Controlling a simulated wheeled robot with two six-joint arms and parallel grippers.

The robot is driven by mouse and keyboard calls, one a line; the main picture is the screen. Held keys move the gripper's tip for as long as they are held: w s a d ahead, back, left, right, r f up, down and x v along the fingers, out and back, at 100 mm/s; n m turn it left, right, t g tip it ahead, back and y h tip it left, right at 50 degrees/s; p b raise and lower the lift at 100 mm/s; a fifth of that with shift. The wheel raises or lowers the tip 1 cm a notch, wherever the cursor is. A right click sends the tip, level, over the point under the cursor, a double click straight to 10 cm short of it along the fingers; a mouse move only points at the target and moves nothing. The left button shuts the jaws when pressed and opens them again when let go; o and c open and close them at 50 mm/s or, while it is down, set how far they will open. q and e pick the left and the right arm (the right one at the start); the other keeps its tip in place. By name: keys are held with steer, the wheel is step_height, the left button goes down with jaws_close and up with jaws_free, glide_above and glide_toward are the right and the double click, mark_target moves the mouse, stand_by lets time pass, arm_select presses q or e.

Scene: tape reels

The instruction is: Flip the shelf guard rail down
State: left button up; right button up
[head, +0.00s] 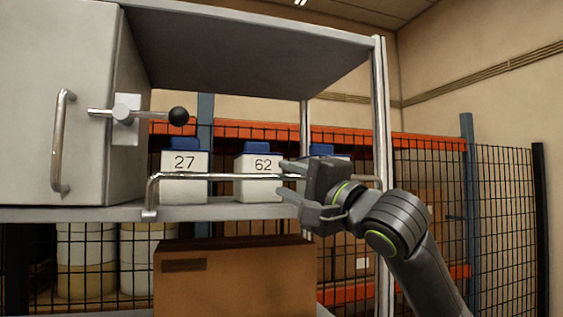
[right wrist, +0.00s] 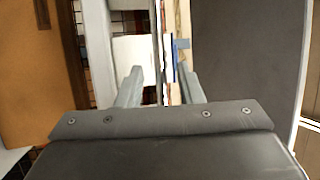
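The guard rail (head: 215,176) is a thin chrome bar along the front edge of the shelf (head: 225,211). It stands up, its left end bending down to a bracket on the shelf edge. My right gripper (head: 283,178) is at the right part of the rail, with one finger above the bar and one below it. The fingers are apart, with space around the bar. In the right wrist view the two fingers (right wrist: 160,88) also stand apart. Whether either finger touches the bar is unclear. My left gripper is out of view.
White boxes with blue tops, marked 27 (head: 184,188) and 62 (head: 250,189), stand behind the rail; a third is partly hidden. A grey cabinet door (head: 50,110) with a handle and black-knobbed lever is left. A cardboard box (head: 235,283) sits below the shelf.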

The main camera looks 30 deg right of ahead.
steer(key=shift+p+x, duration=0.5)
steer(key=shift+x, duration=0.7)
jaws_close()
